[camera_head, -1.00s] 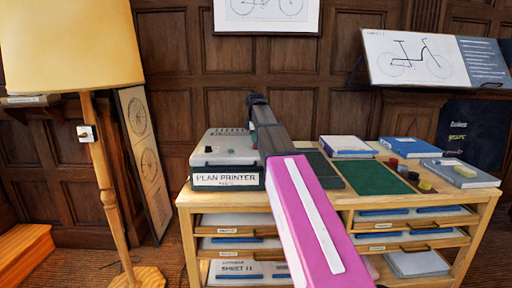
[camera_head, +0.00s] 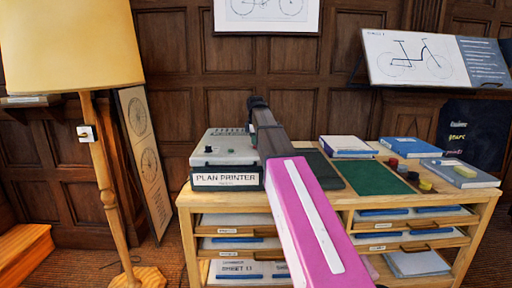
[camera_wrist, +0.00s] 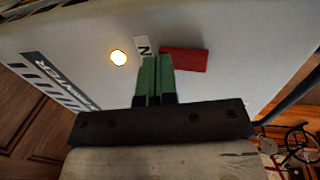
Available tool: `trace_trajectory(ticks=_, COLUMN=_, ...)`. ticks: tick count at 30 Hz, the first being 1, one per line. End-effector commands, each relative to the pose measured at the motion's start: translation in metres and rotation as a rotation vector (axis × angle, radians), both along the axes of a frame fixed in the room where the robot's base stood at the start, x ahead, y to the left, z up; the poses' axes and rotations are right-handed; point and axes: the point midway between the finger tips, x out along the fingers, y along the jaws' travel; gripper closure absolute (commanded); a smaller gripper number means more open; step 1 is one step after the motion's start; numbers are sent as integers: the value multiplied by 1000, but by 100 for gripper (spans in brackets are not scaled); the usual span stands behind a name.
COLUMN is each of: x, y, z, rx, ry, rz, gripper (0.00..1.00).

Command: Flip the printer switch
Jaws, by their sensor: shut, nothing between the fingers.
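The plan printer (camera_head: 226,147) is a pale grey box with a dark lower body and a "PLAN PRINTER" label, on the left end of the wooden cabinet. In the wrist view its pale casing (camera_wrist: 222,78) fills most of the picture. A red switch (camera_wrist: 184,60) lies on it, beside a small label that is partly hidden. A round lamp (camera_wrist: 118,58) glows warm white to the left. My gripper (camera_wrist: 158,60) has green fingers, shut and empty, their tips at the left end of the red switch. I cannot tell whether they touch it.
The wooden cabinet (camera_head: 333,200) carries a green mat (camera_head: 372,177), several books and small coloured pots to the right of the printer. A floor lamp (camera_head: 98,180) stands at the left. My magenta arm link covers part of the cabinet top.

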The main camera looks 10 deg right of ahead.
Motion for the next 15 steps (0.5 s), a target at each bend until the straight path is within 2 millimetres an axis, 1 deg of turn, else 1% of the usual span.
trace_trajectory(ticks=5, x=0, y=0, z=4, rx=0, ry=-1, rz=0, gripper=100)
trace_trajectory(ticks=15, x=1, y=0, z=26, rx=0, ry=-1, rz=0, gripper=100)
